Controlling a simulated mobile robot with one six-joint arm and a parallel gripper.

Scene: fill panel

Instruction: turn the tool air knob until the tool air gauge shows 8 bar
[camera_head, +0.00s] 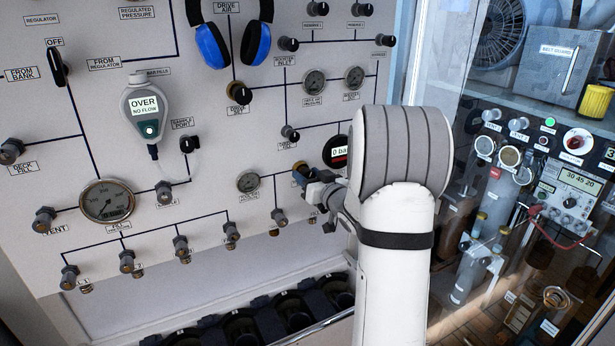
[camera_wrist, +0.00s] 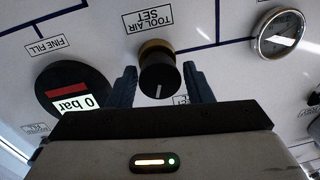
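The tool air knob (camera_wrist: 158,78) is a black knob with a brass collar, under the label TOOL AIR SET. Its white pointer line faces my gripper body in the wrist view. In the head view its brass collar (camera_head: 299,171) shows just left of my gripper (camera_head: 317,184). My gripper (camera_wrist: 160,82) is open, its dark fingers on either side of the knob; firm contact does not show. A round black digital gauge reads 0 bar with a red band (camera_wrist: 68,91). It shows in the head view (camera_head: 335,152), partly hidden by my arm.
A dial gauge (camera_wrist: 281,33) is at the right in the wrist view. Other knobs and gauges surround the spot, including a small dial (camera_head: 248,182) and a grey knob (camera_head: 279,216) below left. A glass-fronted cabinet (camera_head: 540,150) stands at the right.

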